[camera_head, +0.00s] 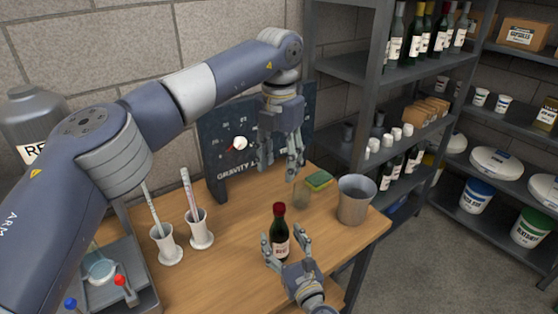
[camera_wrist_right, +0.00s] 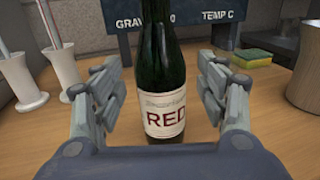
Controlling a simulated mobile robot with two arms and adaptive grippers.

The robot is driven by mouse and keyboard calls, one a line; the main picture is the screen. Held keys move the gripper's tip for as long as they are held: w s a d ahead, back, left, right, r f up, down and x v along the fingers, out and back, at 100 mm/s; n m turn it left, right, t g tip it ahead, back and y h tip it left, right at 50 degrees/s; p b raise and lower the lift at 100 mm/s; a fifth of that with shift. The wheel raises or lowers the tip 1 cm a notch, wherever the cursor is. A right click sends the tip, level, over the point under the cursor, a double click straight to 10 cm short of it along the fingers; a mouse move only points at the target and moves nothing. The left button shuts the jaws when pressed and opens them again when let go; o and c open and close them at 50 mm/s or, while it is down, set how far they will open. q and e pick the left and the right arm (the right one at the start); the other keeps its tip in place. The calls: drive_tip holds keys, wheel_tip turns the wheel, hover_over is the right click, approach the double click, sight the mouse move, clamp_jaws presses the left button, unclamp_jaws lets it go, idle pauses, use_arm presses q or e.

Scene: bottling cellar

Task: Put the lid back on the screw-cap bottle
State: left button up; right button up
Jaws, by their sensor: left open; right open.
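The dark green bottle (camera_head: 281,243) with a white RED label stands upright on the wooden table; its upper part is dark red in the head view. It also shows in the right wrist view (camera_wrist_right: 166,70), where its top is out of frame. I cannot tell whether the dark red top is a lid, and I make out no separate lid. My right gripper (camera_head: 285,240) is open with its fingers on either side of the bottle; in the wrist view (camera_wrist_right: 163,100) gaps show between fingers and glass. My left gripper (camera_head: 280,169) is open and empty, higher up and behind the bottle.
Two white holders (camera_head: 166,246) (camera_head: 200,231) with upright tubes stand left. A dark board (camera_head: 220,140) stands behind. Shelves (camera_head: 345,66) flank the right.

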drive_tip(key=v, duration=0.9)
drive_tip(key=shift+s+d, duration=0.15)
drive_tip(key=shift+s, duration=0.15)
